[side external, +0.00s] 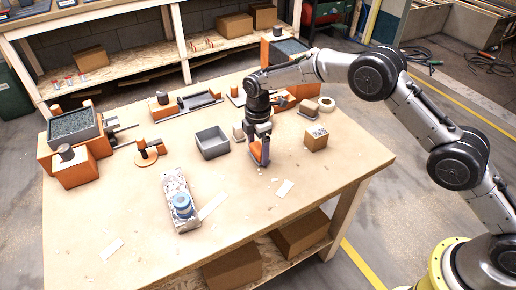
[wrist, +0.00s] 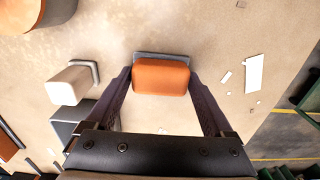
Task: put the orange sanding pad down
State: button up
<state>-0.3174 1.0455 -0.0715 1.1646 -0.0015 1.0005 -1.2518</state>
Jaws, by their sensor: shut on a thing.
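The orange sanding pad (wrist: 161,77) is between the two fingers of my gripper (wrist: 160,85) in the wrist view, with a grey layer along its far edge. In the side view my gripper (side external: 261,148) points down over the middle right of the table and is shut on the pad (side external: 257,157). The pad is close to the table top (side external: 270,200). I cannot tell whether its lower edge touches the wood.
A grey open bin (side external: 212,143) stands left of the gripper. A cardboard box (side external: 316,138) is to its right. White scraps (side external: 284,188) lie nearby. A foil-like tray (side external: 178,187) with a blue item is at the front left. The table's front middle is mostly clear.

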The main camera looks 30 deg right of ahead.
aim_at(258, 148)
jog(key=shift+f, duration=0.15)
jog(key=o, duration=1.1)
notch_tip(258, 148, up, 12)
jog(key=shift+r, duration=0.15)
jog(key=shift+r, duration=0.1)
